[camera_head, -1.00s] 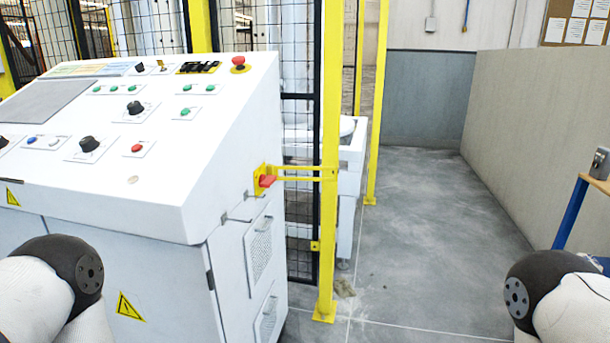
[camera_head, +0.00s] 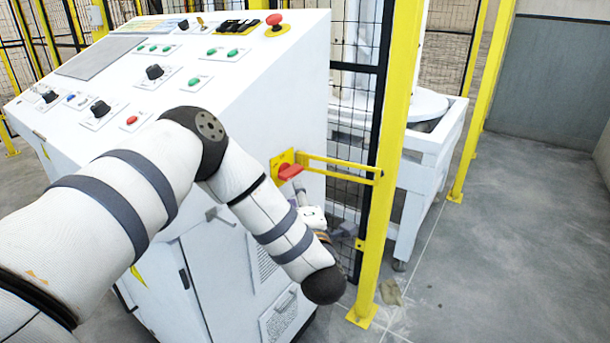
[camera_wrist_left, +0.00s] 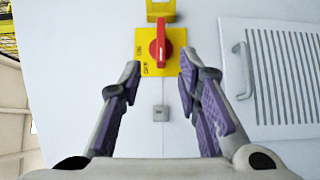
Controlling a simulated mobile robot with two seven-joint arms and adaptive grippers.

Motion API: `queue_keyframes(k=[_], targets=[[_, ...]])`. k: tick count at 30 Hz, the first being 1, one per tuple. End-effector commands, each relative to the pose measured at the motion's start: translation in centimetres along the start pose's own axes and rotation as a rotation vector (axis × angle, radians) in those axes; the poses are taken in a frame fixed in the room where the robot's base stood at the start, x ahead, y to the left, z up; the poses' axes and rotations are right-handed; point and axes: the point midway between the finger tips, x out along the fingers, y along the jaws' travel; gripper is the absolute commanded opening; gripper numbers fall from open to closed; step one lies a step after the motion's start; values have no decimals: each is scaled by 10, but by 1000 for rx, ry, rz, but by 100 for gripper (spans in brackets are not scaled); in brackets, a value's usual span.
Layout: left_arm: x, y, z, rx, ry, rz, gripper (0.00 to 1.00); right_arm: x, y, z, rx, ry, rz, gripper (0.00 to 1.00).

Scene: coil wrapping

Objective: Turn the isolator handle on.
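The isolator handle (camera_head: 291,172) is a red rotary handle on a yellow plate (camera_head: 278,164) on the side of the white control cabinet. In the left wrist view the red handle (camera_wrist_left: 159,48) stands about upright on the yellow plate (camera_wrist_left: 146,62), whose lettering is too small to read fully. My left gripper (camera_wrist_left: 160,82) is open and empty, its two purple-padded fingers apart, facing the panel just below the handle. In the head view the left gripper (camera_head: 318,216) is partly hidden behind my forearm, below the handle. My right gripper is out of view.
A yellow bracket (camera_head: 340,167) runs from beside the handle to the yellow fence post (camera_head: 388,160). A vented panel with a grey pull (camera_wrist_left: 243,72) is right of the handle in the wrist view. Grey floor (camera_head: 500,260) is free on the right.

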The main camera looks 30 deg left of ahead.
Motion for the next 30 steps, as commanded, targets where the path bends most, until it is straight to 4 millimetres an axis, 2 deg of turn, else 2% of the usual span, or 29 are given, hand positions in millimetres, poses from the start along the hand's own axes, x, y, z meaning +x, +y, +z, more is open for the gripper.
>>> queue_keyframes(k=[3, 6, 12, 21, 22, 26, 30], targets=[[32, -2, 0, 2, 3, 1, 31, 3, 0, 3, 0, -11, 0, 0], [56, -4, 0, 5, 0, -2, 31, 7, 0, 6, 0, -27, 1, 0], [86, -3, 1, 5, -2, -3, 31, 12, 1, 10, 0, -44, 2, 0], [92, 0, 1, 4, -5, -1, 31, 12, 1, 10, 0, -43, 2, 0], [92, 0, 1, 4, -5, -1, 29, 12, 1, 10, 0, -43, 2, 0], [92, 0, 1, 4, -5, 0, 0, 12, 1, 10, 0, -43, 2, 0], [92, 1, 1, 3, -4, 3, 0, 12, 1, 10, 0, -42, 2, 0]])
